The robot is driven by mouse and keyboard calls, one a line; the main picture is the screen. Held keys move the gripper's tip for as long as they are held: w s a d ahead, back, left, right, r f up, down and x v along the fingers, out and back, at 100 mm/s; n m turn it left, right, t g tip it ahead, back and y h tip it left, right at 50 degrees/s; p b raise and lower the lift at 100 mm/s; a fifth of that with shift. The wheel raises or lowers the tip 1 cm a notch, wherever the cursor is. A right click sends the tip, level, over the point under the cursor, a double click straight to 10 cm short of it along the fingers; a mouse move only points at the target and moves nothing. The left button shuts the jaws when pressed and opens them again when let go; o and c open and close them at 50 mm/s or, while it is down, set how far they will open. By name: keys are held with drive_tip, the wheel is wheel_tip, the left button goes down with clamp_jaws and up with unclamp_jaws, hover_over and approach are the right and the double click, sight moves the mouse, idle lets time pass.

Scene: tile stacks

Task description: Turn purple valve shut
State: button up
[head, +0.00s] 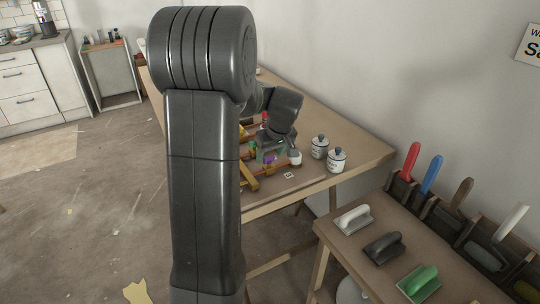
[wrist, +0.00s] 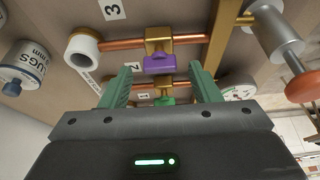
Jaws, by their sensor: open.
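The purple valve (wrist: 160,64) has a short handle on a brass body, on a copper pipe beside the label 3. I cannot tell whether the fingers reach down around the handle; nothing is visibly held. In the head view my gripper (head: 268,151) is over the bench's pipework, partly hidden by my arm.
A green valve (wrist: 165,101) sits on a parallel pipe, partly behind the gripper. A white pipe end (wrist: 82,50), a gauge (wrist: 238,88) and a grey cylinder with an orange knob (wrist: 302,86) are near. Two white jars (head: 336,160) stand right of the pipework on the bench (head: 360,150).

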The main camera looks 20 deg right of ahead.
drive_tip(key=shift+w+f, duration=0.2)
drive_tip(key=shift+f, duration=0.3)
drive_tip(key=c, duration=1)
